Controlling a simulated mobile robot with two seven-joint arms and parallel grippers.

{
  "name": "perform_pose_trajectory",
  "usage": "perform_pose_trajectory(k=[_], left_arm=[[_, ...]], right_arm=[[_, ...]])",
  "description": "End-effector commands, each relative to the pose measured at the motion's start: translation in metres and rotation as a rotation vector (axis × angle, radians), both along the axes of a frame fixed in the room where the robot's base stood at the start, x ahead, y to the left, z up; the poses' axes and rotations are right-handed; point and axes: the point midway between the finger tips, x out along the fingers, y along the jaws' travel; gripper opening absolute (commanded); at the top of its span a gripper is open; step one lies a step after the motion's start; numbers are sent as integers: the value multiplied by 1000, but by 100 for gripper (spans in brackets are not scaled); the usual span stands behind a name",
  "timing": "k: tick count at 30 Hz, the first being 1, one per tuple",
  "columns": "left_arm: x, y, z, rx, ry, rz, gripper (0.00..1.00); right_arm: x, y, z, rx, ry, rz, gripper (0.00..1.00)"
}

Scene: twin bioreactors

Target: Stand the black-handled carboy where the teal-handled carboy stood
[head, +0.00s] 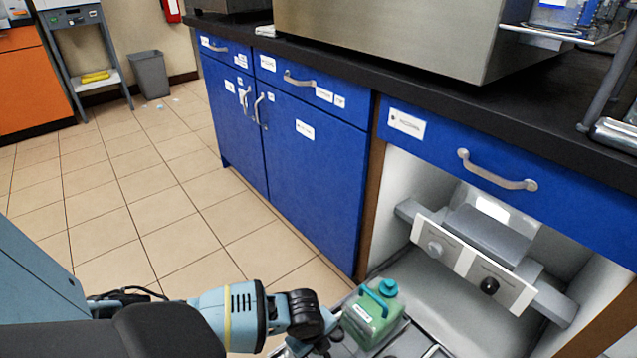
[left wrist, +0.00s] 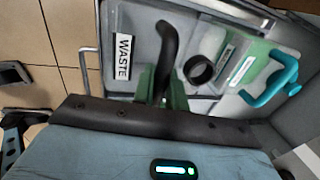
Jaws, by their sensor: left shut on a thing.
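The teal-handled carboy (head: 372,312) is green with a teal cap and stands upright on a grey tray at the bottom of the head view. Its teal handle also shows at the right of the left wrist view (left wrist: 268,92). My left gripper (head: 318,342) is just left of it, low in the head view. In the left wrist view a curved black handle (left wrist: 168,45) of the black-handled carboy rises from the gripper's jaws, which are shut on it. Green parts show beside the handle. Most of this carboy's body is hidden. My right gripper is out of view.
The open bay under the counter holds a grey mount with a white panel (head: 470,262) bearing a grey knob and a black knob. A WASTE label (left wrist: 123,55) lies left of the black handle.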

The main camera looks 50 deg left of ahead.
Motion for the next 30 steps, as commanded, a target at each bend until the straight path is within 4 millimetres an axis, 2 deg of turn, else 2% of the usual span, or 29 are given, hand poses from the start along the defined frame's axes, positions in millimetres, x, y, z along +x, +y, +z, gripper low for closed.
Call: perform_pose_trajectory(k=[3, 4, 9, 20, 23, 30], left_arm=[[0, 0, -2, 0, 0, 0, 0], [0, 0, -3, 1, 1, 0, 15], [0, 0, -2, 0, 0, 0, 35], [0, 0, 4, 0, -1, 0, 35], [-2, 1, 16, 0, -3, -1, 35], [-11, 1, 65, 1, -5, -2, 35]], right_arm=[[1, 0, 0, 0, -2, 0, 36], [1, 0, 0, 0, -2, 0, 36], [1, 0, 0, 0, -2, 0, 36], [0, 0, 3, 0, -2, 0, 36], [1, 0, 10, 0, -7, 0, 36], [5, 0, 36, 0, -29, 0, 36]])
